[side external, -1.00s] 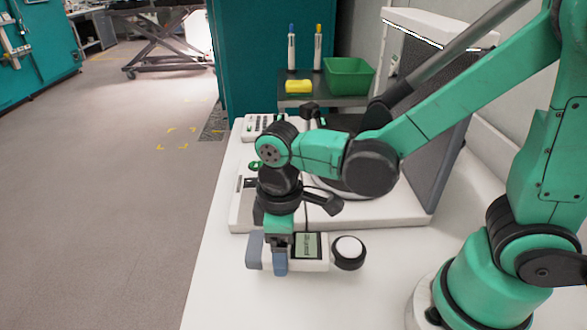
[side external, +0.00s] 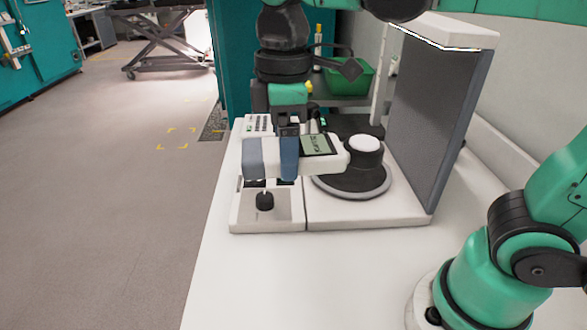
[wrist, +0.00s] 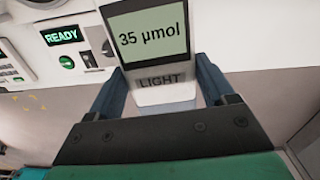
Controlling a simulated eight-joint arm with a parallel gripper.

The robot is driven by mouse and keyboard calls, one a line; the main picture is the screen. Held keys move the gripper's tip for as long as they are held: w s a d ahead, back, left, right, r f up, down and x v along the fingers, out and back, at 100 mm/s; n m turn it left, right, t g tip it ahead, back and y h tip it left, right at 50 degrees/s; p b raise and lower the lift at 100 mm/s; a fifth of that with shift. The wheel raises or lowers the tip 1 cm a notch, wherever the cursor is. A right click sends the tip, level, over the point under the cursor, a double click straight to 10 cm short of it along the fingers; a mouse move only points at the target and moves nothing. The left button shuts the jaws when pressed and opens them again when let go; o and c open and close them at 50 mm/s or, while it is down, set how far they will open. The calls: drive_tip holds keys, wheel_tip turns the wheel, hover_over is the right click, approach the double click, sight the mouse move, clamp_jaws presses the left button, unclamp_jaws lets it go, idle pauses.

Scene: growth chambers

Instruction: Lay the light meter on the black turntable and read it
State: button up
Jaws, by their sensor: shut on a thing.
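My gripper (side external: 270,165) is shut on the body's left part, blue fingers on either side. The meter is level, its sensor end in front of or over the black turntable (side external: 350,185); whether it touches is unclear. In the wrist view the meter (wrist: 165,95) sits between the fingers of my gripper (wrist: 160,85), its screen reading "35 µmol" above the word "LIGHT". The turntable's rear is partly hidden by the meter.
A black knob (side external: 264,201) is at the base's left. A green "READY" display (wrist: 62,35) is lit. A green bin (side external: 355,80) stands behind. The front bench (side external: 290,280) is clear.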

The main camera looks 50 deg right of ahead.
drive_tip(key=w+d+r+n, duration=0.2)
drive_tip(key=d+n, duration=0.6)
drive_tip(key=d, duration=0.2)
drive_tip(key=r+n, duration=0.2)
drive_tip(key=n, duration=0.7)
hover_over(357, 189)
wheel_tip(357, 189, down, 20)
drive_tip(key=shift+r, duration=0.1)
drive_tip(key=o, duration=1.4)
drive_tip(key=shift+f, duration=0.2)
drive_tip(key=shift+c, duration=0.2)
